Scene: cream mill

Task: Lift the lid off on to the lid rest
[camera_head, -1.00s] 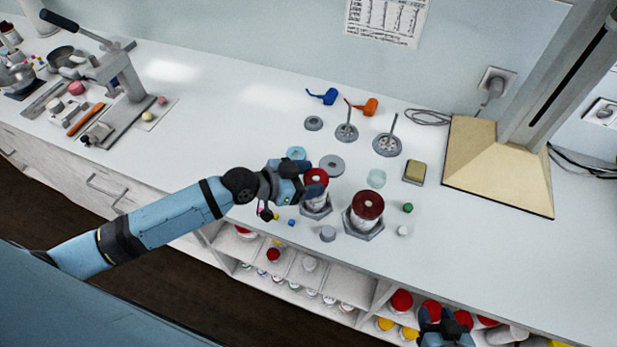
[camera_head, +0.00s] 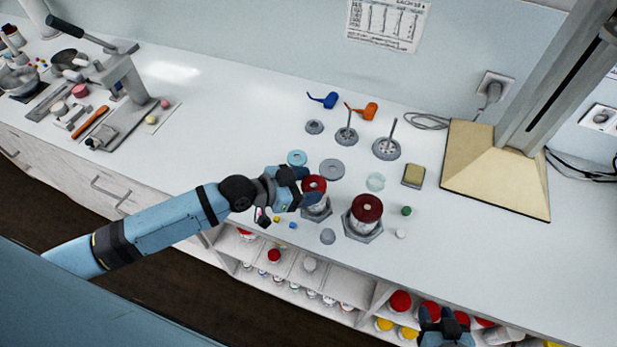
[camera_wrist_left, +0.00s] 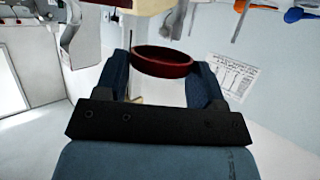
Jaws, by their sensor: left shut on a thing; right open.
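My left gripper (camera_head: 307,188) is shut on the red lid (camera_head: 315,183) of the smaller jar. The lid is also between the fingers in the left wrist view (camera_wrist_left: 163,62). The clear jar (camera_head: 317,206) stands under it in a grey hexagonal base; I cannot tell whether lid and jar touch. A larger jar with a dark red lid (camera_head: 367,207) stands to its right. A grey disc (camera_head: 332,169) and a blue ring (camera_head: 297,157) lie behind; I cannot tell which is the lid rest. My right gripper (camera_head: 443,330) is open at the bottom edge, low by the shelves.
Two grey discs with upright rods (camera_head: 387,149), a blue scoop (camera_head: 323,100) and an orange scoop (camera_head: 364,111) lie further back. A sponge (camera_head: 413,175) and a pale glass cup (camera_head: 375,182) are to the right. The bench left of the arm is clear up to the press (camera_head: 125,80).

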